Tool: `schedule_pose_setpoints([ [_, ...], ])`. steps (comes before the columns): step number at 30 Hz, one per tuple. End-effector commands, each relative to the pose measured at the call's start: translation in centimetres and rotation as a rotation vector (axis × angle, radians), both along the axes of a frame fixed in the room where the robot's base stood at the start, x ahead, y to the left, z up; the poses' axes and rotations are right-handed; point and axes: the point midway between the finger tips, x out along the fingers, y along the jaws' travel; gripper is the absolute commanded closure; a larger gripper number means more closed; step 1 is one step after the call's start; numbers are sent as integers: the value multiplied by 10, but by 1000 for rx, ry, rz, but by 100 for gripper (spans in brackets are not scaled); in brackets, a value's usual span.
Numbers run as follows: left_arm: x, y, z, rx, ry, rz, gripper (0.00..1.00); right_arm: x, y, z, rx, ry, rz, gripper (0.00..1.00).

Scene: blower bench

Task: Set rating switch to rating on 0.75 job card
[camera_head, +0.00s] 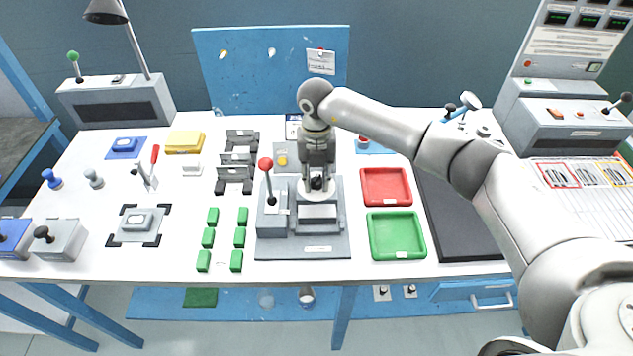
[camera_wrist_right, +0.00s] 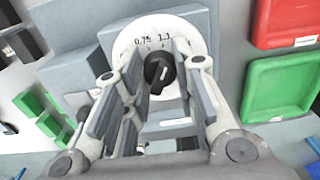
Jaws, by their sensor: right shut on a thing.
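The rating switch is a black knob (camera_wrist_right: 158,74) on a round white dial (camera_wrist_right: 135,42), on the grey test fixture (camera_head: 330,241) in the middle of the bench. The dial shows 0.75 and 1.1 marks; its right part is partly covered by a finger. The white line on the knob points up, slightly right, but I cannot tell exactly at which mark. My right gripper (camera_head: 318,178) comes down over the dial, its fingers on both sides of the knob, shut on it. A white card (camera_head: 320,61) is pinned to the blue board; its text is unreadable. My left gripper is out of view.
A red-knobbed lever (camera_head: 266,164) stands beside the dial on the fixture. Several green blocks (camera_head: 239,237) lie to the left. A red tray (camera_head: 386,187) and a green tray (camera_head: 397,236) lie to the right, near my right arm. A dark mat (camera_head: 455,240) lies further right.

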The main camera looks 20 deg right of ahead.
Motion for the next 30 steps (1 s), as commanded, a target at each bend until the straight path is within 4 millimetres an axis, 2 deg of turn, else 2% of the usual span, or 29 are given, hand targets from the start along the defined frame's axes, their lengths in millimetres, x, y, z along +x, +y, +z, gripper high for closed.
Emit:
schedule_pose_setpoints([
  [1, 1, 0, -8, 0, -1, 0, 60, 1, -1, -3, 0, -4, 42, 98],
  [15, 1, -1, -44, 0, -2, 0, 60, 1, 0, -2, 0, -4, 484, 98],
  [30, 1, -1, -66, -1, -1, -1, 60, 1, 0, 0, -1, -4, 810, 98],
])
